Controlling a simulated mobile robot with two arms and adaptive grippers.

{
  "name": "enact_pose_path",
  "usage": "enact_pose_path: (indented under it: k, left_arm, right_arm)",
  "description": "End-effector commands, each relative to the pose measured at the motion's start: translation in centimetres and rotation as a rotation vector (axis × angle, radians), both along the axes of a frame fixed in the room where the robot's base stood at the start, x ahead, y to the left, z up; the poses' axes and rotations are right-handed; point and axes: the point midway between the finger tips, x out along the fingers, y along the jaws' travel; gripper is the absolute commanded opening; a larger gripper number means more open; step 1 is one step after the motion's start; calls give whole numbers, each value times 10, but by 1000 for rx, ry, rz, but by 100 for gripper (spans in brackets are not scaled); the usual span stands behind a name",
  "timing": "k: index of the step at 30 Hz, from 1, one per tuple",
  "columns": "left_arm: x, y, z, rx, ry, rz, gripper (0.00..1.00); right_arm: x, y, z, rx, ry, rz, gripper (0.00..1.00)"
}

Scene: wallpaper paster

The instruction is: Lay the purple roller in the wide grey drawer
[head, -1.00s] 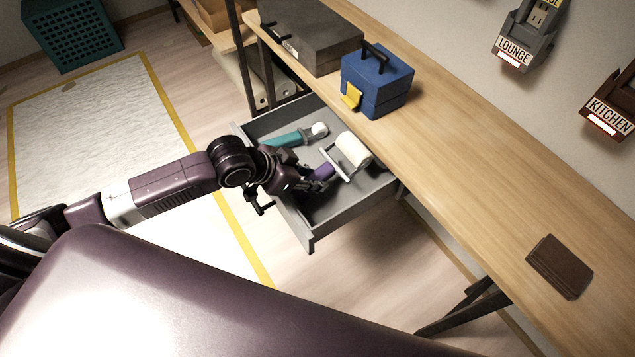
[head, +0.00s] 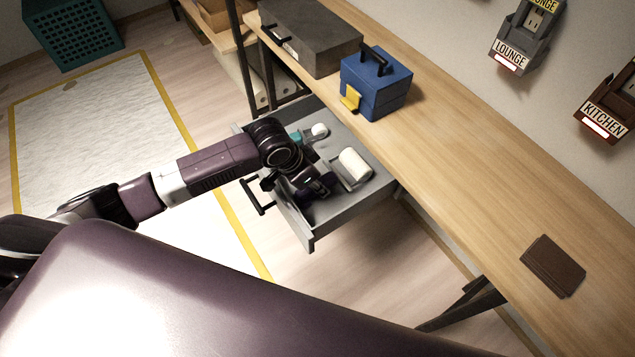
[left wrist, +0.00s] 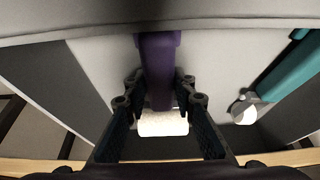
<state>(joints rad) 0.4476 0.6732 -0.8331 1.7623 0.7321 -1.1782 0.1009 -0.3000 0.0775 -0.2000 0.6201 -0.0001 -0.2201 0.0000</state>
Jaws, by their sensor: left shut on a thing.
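The purple roller has a white sleeve (head: 355,164) and a purple handle (left wrist: 158,70). It is over the floor of the open wide grey drawer (head: 350,212), within its walls. In the head view my wrist hides most of the handle. My left gripper (left wrist: 160,88) is shut on the handle, with a finger on each side. It also shows low in the drawer in the head view (head: 318,190). I cannot tell whether the sleeve touches the drawer floor. My right gripper is not in view.
A teal-handled roller (left wrist: 287,72) with a white head lies in the drawer beside the purple one. A blue toolbox (head: 376,85) and a dark grey case (head: 310,38) stand on the wooden bench (head: 450,160) above. A brown book (head: 553,266) lies on the bench.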

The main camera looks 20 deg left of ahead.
Motion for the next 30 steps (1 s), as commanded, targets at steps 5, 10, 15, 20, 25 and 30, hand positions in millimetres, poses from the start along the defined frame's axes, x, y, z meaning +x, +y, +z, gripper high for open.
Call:
enact_pose_path:
  k: [5,10,15,20,25,30]
  left_arm:
    - [0,0,-1,0,0,0,40]
    - [0,0,-1,0,0,0,42]
    - [0,0,2,-1,-1,0,42]
    - [-6,6,22,1,-3,0,42]
    - [-17,15,56,2,-4,-1,42]
    - [-29,23,87,1,-1,-1,42]
  right_arm:
    - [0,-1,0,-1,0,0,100]
    - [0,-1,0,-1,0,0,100]
    - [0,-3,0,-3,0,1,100]
    - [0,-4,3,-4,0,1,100]
    - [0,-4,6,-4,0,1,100]
    - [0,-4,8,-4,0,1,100]
